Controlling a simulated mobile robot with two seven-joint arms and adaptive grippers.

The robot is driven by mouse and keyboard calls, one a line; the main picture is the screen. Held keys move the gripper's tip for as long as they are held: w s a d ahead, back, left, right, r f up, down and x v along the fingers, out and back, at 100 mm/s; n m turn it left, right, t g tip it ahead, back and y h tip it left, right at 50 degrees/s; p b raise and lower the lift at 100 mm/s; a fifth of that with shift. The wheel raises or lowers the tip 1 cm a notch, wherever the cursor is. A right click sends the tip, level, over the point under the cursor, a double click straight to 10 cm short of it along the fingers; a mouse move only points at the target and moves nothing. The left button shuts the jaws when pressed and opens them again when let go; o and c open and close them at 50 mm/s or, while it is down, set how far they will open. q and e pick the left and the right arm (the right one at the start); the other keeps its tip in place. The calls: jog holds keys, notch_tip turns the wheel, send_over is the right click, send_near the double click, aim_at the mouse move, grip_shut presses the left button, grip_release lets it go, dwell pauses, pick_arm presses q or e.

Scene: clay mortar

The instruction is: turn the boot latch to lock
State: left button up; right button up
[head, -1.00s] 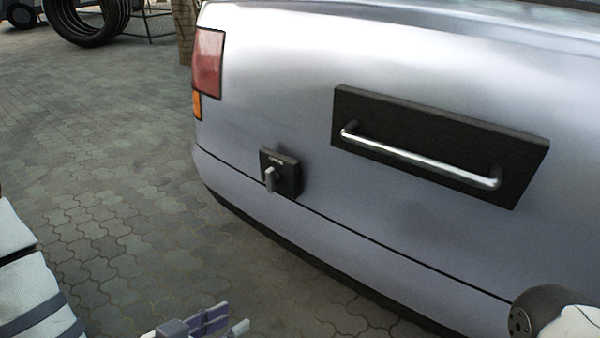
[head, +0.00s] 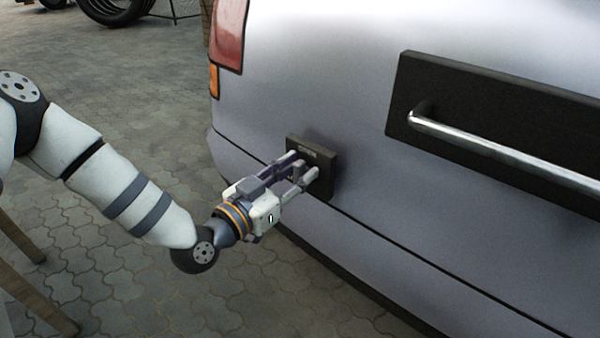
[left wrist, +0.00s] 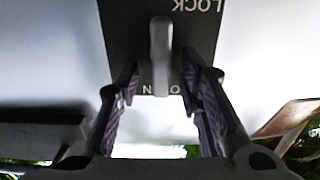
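The boot latch is a dark square plate (head: 325,163) low on the silver car's rear, with its small label at the top edge. In the left wrist view the plate (left wrist: 199,42) shows upside down, with LOCK at the top and OPEN at the bottom. My left gripper (head: 303,170) is at the plate. Its fingers are apart on either side of the knob in the left wrist view (left wrist: 161,76), with gaps on both sides. My right gripper is out of view.
A black panel with a silver bar handle (head: 500,155) sits on the boot to the right, above the latch. A red tail light (head: 228,35) is at the car's left corner. Open paving (head: 140,120) lies left of the car.

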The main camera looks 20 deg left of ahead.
pick_arm(q)
jog(key=shift+w+d, duration=0.15)
jog(key=shift+w, duration=0.35)
grip_shut()
